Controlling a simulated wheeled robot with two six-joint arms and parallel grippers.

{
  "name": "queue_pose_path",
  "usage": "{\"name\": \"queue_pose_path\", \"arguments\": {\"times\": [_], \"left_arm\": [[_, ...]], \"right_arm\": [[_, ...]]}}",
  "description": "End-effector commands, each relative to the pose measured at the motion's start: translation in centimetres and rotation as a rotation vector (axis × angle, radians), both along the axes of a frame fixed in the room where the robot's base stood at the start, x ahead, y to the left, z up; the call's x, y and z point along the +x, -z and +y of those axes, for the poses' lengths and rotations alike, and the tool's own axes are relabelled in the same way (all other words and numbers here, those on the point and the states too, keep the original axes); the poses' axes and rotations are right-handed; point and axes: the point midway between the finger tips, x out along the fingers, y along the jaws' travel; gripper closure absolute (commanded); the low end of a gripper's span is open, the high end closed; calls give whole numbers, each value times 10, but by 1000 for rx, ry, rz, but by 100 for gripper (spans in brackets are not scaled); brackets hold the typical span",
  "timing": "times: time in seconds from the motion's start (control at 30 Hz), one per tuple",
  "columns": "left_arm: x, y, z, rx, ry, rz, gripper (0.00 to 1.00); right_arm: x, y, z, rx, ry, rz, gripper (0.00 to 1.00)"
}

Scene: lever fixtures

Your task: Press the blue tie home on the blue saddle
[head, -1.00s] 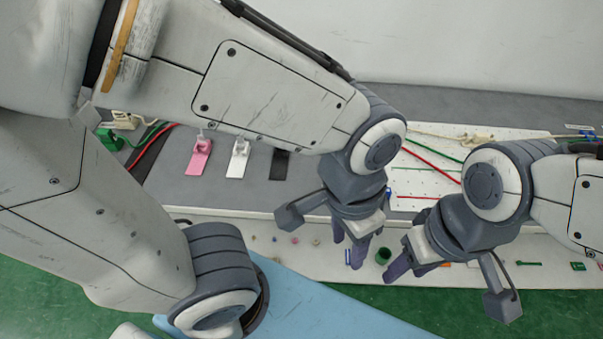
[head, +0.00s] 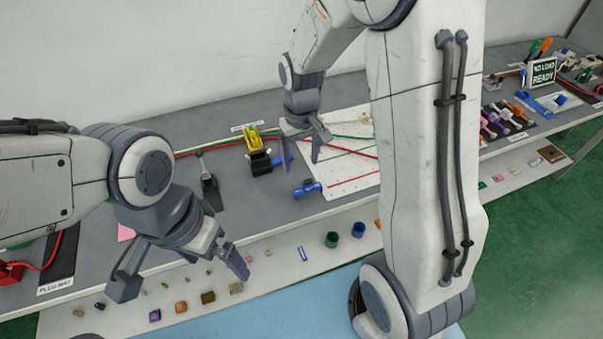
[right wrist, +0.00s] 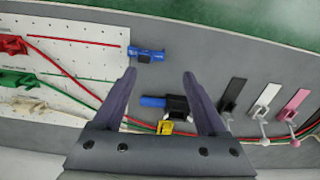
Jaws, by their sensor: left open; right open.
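A small blue part with a dark middle (head: 308,189) lies at the front left corner of the white pegboard; it also shows in the right wrist view (right wrist: 147,56). Behind it stands a black block (head: 260,165) with a yellow lever piece (head: 254,139) and a blue end (right wrist: 153,101). I cannot tell which blue part is the tie and which the saddle. My right gripper (head: 302,162) is open and empty above this area; in its wrist view the blue parts lie between or just beyond the fingers (right wrist: 160,73). My left gripper (head: 185,268) is open and empty over the front shelf.
The white pegboard (head: 345,180) carries red and green wires. Black (right wrist: 234,93), white (right wrist: 266,98) and pink (right wrist: 294,102) plates with small levers stand on the grey bench. A lower shelf holds small loose parts, including green and blue cups (head: 332,239).

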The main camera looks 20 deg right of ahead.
Motion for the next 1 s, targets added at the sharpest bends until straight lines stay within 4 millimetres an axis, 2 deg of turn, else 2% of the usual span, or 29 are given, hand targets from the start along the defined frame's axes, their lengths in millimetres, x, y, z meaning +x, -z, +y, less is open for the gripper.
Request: {"name": "queue_pose_path", "arguments": {"times": [0.03, 0.1, 0.2, 0.4, 0.63, 0.9, 1.0], "left_arm": [[0, -5, 0, 0, 0, 0, 0], [0, -6, 0, 0, 0, 0, 0], [0, -7, 0, 1, 0, 1, 0], [0, -8, 0, 1, 0, 1, 0], [0, -12, 0, 1, 0, 1, 0], [0, -19, 0, 0, 0, 0, 0], [0, -20, 0, 0, 0, 0, 0]], "right_arm": [[8, 5, -15, -3, 34, 6, 25], [15, 12, -26, -6, 56, 8, 25], [18, 26, -32, -8, 68, 11, 25], [19, 57, -30, -8, 66, 10, 25], [18, 74, -29, -8, 64, 10, 25], [18, 112, -26, -7, 64, 11, 25], [19, 118, -26, -7, 65, 8, 25]]}}
